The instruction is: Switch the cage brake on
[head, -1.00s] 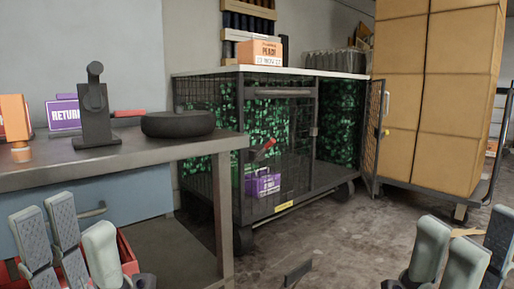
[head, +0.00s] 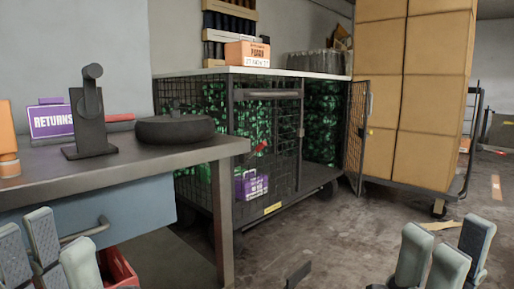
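The wire-mesh cage (head: 267,95) stands on castors past the end of the bench, filled with green-and-black contents behind its mesh. A red lever-like part (head: 260,147) shows on its front, and a yellow label (head: 272,208) is on its lower front rail. A mesh door (head: 356,130) stands swung out at its right end. I cannot make out which part is the brake or its setting. My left gripper (head: 45,255) is at the lower left, fingers apart and empty. My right gripper (head: 445,255) is at the lower right, fingers apart and empty. Both are well short of the cage.
A metal bench (head: 120,165) with a blue drawer (head: 110,215) fills the left side. It holds a dark round object (head: 175,129), a black stand (head: 92,115) and a RETURNS sign (head: 52,121). Stacked cartons (head: 415,100) on a trolley stand right. Floor between is mostly clear.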

